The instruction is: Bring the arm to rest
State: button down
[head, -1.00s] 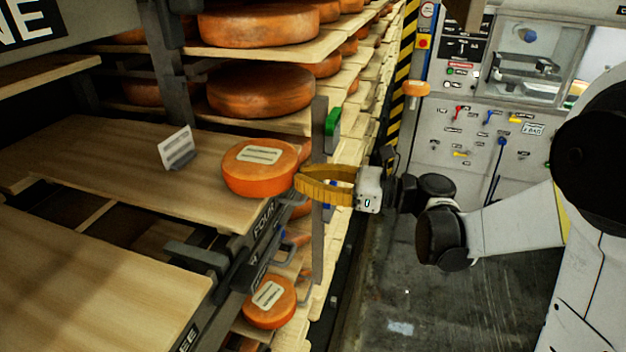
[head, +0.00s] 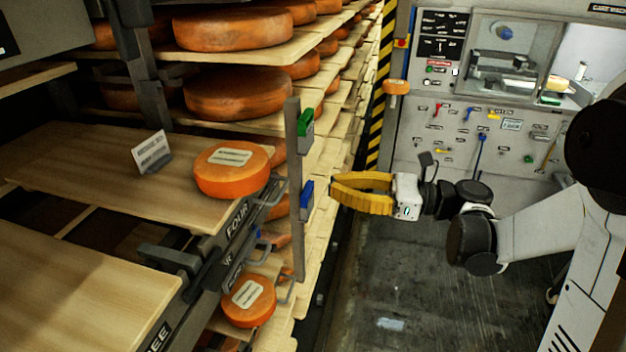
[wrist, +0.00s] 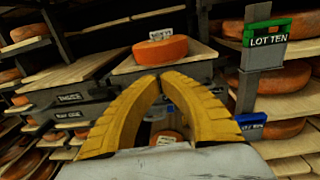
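My gripper (head: 334,186), with two yellow curved fingers, is in mid-air to the right of the rack in the head view. Its fingertips (wrist: 160,78) come together in the wrist view, with nothing held between them. An orange cheese wheel (head: 232,178) with a pale label lies on the wooden shelf board (head: 75,160) marked FOUR, left of my gripper and apart from it. The wheel also shows beyond the fingertips in the wrist view (wrist: 160,49).
A rack post (head: 297,200) with green and blue tags stands between the shelf and my gripper. A lower cheese wheel (head: 248,300) sits beneath. A control panel (head: 470,130) is behind. The grey floor (head: 400,290) below my arm is open.

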jog(key=s+f+n+h+b, duration=0.3)
jog(key=s+f+n+h, duration=0.5)
jog(key=f+n+h, duration=0.1)
jog(key=s+d+f+n+t+h+b, duration=0.1)
jog(key=s+d+f+n+t+h, duration=0.1)
jog(key=s+d+n+h, duration=0.6)
jog(key=shift+d+f+n, duration=0.45)
jog(key=shift+d+n, duration=0.35)
jog(key=shift+n, duration=1.4)
